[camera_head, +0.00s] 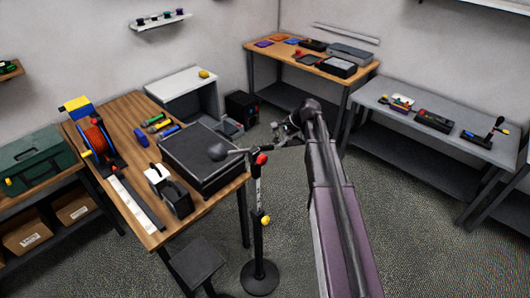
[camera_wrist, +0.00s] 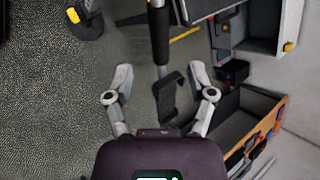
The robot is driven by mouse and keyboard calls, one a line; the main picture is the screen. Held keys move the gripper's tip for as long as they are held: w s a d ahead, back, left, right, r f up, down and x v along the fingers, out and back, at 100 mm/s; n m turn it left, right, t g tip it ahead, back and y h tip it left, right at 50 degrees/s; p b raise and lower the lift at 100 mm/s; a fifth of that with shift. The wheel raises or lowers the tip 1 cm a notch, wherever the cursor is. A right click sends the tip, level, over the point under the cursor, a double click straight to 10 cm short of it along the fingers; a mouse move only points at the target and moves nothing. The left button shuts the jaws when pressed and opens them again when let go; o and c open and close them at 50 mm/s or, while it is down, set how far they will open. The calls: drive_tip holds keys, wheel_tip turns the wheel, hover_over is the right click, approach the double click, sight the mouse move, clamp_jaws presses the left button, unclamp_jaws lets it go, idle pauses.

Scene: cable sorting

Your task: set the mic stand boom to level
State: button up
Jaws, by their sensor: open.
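The mic stand (camera_head: 258,200) stands upright on a round black base beside the wooden table. It has a red knob (camera_head: 262,159) at its top joint and a yellow knob (camera_head: 265,221) lower on the pole. Its boom (camera_head: 240,151) carries a grey ball-shaped mic (camera_head: 217,152) at the left end, over a black case. The boom looks slightly sloped in the picture; its true angle is hard to tell. My gripper (camera_head: 283,131) is open near the boom's right end. In the wrist view, a dark bar (camera_wrist: 160,40), probably the boom, runs between the open fingers (camera_wrist: 161,70).
The wooden table (camera_head: 132,110) at left holds the black case (camera_head: 200,155), a cable reel (camera_head: 95,135) and small tools. A dark stool (camera_head: 197,262) stands beside the stand base. Workbenches (camera_head: 430,115) line the back and right. The floor at right is clear.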

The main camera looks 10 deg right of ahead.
sight(266, 147)
drive_tip(key=shift+b+x, duration=3.55)
drive_tip(key=shift+x, duration=1.25)
clamp_jaws()
